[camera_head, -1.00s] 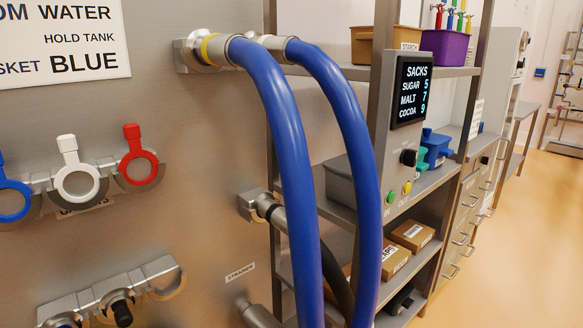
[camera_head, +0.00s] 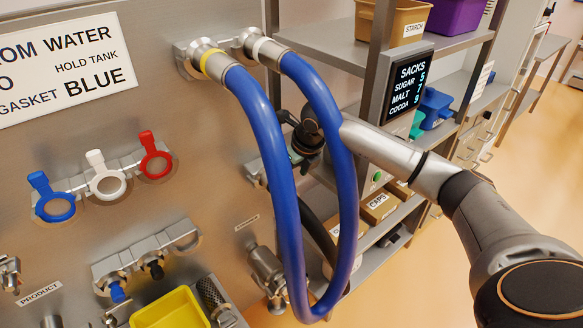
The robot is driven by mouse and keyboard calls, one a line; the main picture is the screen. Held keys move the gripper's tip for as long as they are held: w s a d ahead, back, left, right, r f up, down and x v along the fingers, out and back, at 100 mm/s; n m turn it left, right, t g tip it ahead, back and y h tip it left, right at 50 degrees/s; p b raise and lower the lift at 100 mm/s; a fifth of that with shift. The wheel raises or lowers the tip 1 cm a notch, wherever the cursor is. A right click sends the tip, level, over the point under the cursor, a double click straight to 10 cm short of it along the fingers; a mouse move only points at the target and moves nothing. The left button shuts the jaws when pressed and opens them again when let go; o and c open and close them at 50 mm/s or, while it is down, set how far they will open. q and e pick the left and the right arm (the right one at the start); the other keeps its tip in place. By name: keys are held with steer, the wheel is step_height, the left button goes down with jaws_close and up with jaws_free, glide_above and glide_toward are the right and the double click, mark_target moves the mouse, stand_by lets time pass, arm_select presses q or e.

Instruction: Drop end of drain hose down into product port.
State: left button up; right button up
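A blue hose (camera_head: 272,150) hangs in a long U-shaped loop from the steel wall panel. My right arm comes in from the right. Its dark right gripper (camera_head: 306,142) is beside the upper hose, between the two strands in the picture. Its fingers are small and partly hidden, so grip and contact are unclear. My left gripper is out of view.
Blue, white and red clamp rings (camera_head: 107,180) hang on a wall rack. Below are a rack with plugs (camera_head: 150,258) and a yellow bin (camera_head: 172,309). A valve fitting (camera_head: 268,272) sticks out near the hose bottom. Steel shelving (camera_head: 335,47) with a SACKS display (camera_head: 408,85) stands behind my arm.

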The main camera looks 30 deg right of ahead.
mark_target(287, 189)
steer(key=b+x, duration=0.5)
steer(key=x, duration=0.3)
steer(key=shift+s+d, duration=0.1)
steer(key=shift+s, duration=0.05)
steer(key=shift+b+x, duration=0.75)
steer(key=shift+x, duration=0.2)
steer(key=shift+r, duration=0.1)
jaws_close()
